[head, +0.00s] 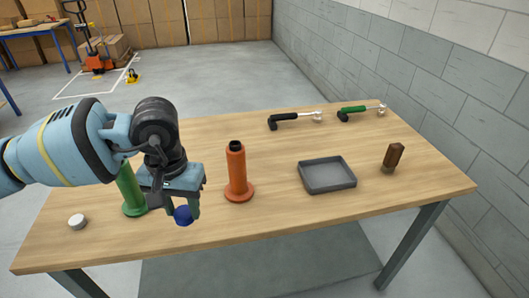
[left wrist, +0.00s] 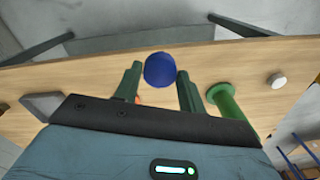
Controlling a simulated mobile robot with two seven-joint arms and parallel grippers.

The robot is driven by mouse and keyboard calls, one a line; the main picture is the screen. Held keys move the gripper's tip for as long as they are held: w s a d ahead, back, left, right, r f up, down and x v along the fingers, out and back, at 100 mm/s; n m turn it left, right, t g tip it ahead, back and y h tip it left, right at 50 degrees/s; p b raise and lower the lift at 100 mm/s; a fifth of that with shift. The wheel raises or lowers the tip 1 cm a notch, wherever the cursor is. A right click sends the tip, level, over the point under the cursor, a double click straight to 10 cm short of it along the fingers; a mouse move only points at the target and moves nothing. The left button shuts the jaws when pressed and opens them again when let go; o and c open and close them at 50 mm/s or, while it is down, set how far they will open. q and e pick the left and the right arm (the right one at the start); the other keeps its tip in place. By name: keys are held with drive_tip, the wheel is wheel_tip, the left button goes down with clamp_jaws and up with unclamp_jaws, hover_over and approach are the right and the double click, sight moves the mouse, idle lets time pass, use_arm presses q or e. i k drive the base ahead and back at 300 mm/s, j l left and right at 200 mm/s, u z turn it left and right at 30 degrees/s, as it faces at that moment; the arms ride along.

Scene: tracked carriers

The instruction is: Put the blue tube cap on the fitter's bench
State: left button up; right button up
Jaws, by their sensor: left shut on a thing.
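The blue tube cap (head: 183,215) is round and dark blue. It is held between the fingertips of my left gripper (head: 182,208), above the front left part of the wooden bench (head: 275,215). It also shows in the left wrist view (left wrist: 160,70), where the left gripper's two green fingers (left wrist: 155,88) close on its sides. The head view does not clearly show the gap between cap and bench top. Whether this bench is the fitter's bench I cannot tell. My right gripper is not in view.
A green tube (head: 131,192) stands left of the gripper and an orange tube (head: 237,172) right of it. A white cap (head: 77,221) lies front left. A grey tray (head: 327,175), brown block (head: 393,158), black-handled tool (head: 295,120) and green-handled tool (head: 361,111) lie right. Another table (head: 45,28) stands far left.

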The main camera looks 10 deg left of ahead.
sight(256, 154)
drive_tip(key=i+l+z, duration=0.3)
drive_tip(key=i+l, duration=0.25)
drive_tip(key=i, duration=0.15)
drive_tip(key=i+l+u, duration=0.5)
